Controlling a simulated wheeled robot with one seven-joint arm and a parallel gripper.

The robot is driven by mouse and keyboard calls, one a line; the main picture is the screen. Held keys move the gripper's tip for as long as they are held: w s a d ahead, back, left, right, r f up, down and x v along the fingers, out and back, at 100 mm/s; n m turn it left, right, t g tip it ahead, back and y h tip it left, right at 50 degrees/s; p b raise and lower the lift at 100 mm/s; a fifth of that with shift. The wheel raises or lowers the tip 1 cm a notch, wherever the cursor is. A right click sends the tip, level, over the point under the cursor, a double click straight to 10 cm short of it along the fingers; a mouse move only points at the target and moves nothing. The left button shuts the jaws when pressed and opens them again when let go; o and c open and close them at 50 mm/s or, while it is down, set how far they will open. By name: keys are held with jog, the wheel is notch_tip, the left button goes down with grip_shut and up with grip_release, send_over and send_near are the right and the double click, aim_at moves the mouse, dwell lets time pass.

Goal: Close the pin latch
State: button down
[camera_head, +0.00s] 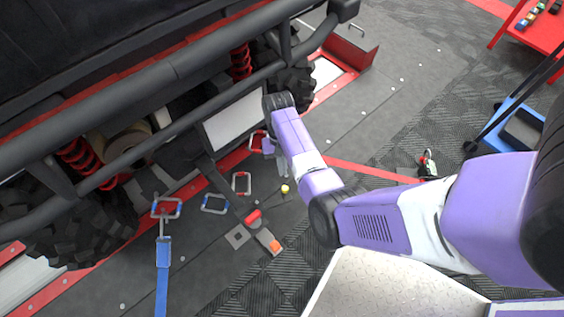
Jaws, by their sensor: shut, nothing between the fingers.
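My purple and white arm reaches in from the right, and its wrist is over the floor in front of the vehicle. My gripper (282,168) is small in the picture, shut and empty, partly hidden behind my own forearm. On the grey floor plate below it lies a small fitting with a red cylinder (253,217) and an orange-topped block (271,243). A small yellow-topped pin (285,189) stands just below my gripper, apart from it as far as I can see. I cannot tell for sure which of these is the pin latch, or its state.
A large off-road vehicle with a black tube bumper (160,75) fills the upper left. A red table (535,30) and blue cart (510,125) stand at the right.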

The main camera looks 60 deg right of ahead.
jog(key=b+x, duration=0.1)
jog(key=x, duration=0.3)
jog(key=shift+a+f, duration=0.1)
jog(key=shift+f, duration=0.25)
jog(key=shift+s+r, duration=0.1)
jog(key=shift+s, duration=0.05)
jog(key=s+a+m+t+p, duration=0.3)
jog(key=s+a+m+p, duration=0.4)
jog(key=a+m+p, duration=0.4)
jog(key=shift+s+m+y+p, duration=0.25)
jog(key=shift+m+p, duration=0.55)
jog(key=shift+p, duration=2.45)
jog(key=shift+a, duration=0.1)
